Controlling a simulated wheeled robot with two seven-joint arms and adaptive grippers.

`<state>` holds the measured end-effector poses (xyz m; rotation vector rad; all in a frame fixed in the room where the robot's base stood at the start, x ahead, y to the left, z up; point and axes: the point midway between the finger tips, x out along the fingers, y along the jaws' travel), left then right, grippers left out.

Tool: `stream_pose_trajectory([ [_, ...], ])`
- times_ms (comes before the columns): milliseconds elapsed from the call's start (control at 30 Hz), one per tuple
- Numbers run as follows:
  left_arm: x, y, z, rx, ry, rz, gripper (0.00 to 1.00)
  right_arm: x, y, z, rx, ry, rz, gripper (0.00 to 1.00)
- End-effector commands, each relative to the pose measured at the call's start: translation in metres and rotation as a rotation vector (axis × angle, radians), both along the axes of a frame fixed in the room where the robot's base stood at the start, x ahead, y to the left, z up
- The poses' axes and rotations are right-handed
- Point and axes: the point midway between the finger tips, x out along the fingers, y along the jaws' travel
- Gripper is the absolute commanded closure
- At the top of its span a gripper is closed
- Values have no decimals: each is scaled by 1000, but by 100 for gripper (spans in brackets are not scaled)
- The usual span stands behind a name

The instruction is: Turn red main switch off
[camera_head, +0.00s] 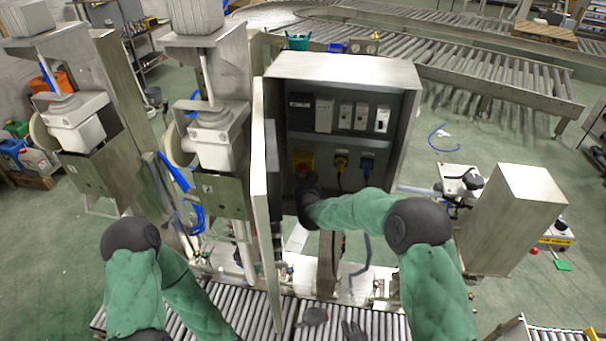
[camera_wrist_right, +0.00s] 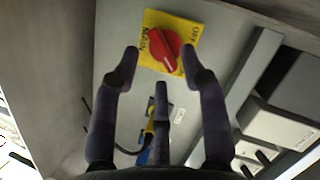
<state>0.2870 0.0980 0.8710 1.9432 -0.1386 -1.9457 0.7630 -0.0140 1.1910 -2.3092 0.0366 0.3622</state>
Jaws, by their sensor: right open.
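The red main switch (camera_wrist_right: 165,48) is a red rotary knob on a yellow plate (camera_wrist_right: 188,30) with ON and OFF lettering. In the head view the switch (camera_head: 302,166) is at the lower left inside the open grey cabinet (camera_head: 343,68). My right gripper (camera_wrist_right: 161,66) is open and empty, its dark fingers spread in front of the knob. In the head view the right gripper (camera_head: 307,187) is just below the switch and partly hides that area. Whether a fingertip touches the knob I cannot tell.
The cabinet door (camera_head: 260,200) stands open at the left. Beside the switch are a yellow connector (camera_head: 341,162) and a blue connector (camera_head: 367,165) with cables. Several white modules line the shelf above. A roller conveyor (camera_head: 250,307) runs below, with dark gloves (camera_head: 315,316) on it.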

Motion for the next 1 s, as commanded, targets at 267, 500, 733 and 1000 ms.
stream_pose_trajectory([
  [267, 0, 0, 2, 0, 0, 0, 60, 22, 2, -6, 0, 1, -1, 56],
  [500, 0, 0, 3, 0, 0, 0, 60, 26, 2, -8, 0, 0, 0, 56],
  [733, 0, 0, 3, 0, 0, 0, 60, 26, 2, -8, 0, 0, 0, 82],
  [1000, 0, 0, 3, 0, 0, 0, 60, 25, 4, -8, -2, 3, 4, 100],
])
